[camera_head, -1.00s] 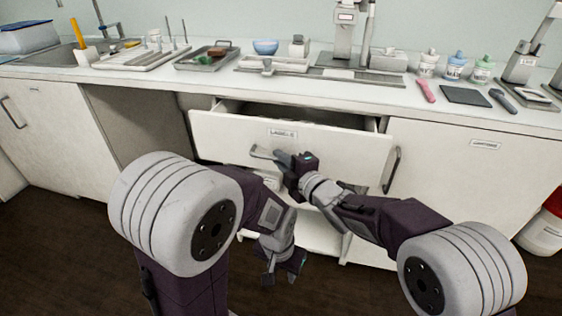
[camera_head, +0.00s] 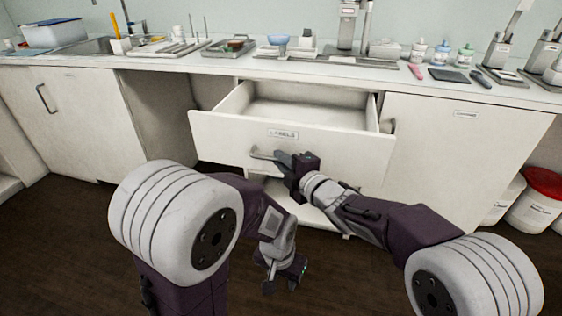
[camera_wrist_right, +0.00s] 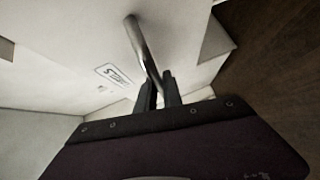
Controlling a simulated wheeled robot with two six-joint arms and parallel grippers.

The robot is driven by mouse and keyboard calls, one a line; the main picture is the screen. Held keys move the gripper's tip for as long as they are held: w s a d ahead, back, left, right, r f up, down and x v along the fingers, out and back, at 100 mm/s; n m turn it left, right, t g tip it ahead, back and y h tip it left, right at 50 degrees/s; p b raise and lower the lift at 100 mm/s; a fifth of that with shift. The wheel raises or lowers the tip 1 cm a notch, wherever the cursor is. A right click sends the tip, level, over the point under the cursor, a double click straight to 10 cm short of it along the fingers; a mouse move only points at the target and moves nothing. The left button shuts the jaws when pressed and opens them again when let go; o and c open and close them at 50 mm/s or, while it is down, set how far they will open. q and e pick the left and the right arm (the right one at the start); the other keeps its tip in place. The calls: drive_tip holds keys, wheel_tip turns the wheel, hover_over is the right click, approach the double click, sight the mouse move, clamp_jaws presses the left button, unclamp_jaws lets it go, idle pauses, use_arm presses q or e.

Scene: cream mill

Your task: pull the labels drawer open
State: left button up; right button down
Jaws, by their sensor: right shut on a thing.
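The labels drawer (camera_head: 230,132) stands well out from the counter, and its pale, empty-looking inside shows from above in the head view. Its front carries a LABELS tag (camera_head: 283,134) and a grey bar handle (camera_head: 262,154). My right gripper (camera_head: 284,160) is shut on the handle near its right part. In the right wrist view the handle (camera_wrist_right: 143,45) runs down between the two dark fingers (camera_wrist_right: 159,90), with the tag (camera_wrist_right: 115,75) beside it. My left gripper (camera_head: 282,284) hangs low in front of the cabinet, away from the drawer; its finger gap is unclear.
The countertop (camera_head: 330,71) above holds trays, a blue bowl (camera_head: 278,41), bottles and machines. A closed cabinet door (camera_head: 450,150) is at right, and an open bay (camera_head: 165,120) at left. White tubs with a red lid (camera_head: 543,181) stand at the far right. Dark floor (camera_head: 60,230) is free at left.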

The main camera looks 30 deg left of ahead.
drive_tip(key=c, duration=1.5)
unclamp_jaws()
drive_tip(key=p+v, duration=0.1)
drive_tip(key=v, duration=0.8)
drive_tip(key=shift+p, duration=0.4)
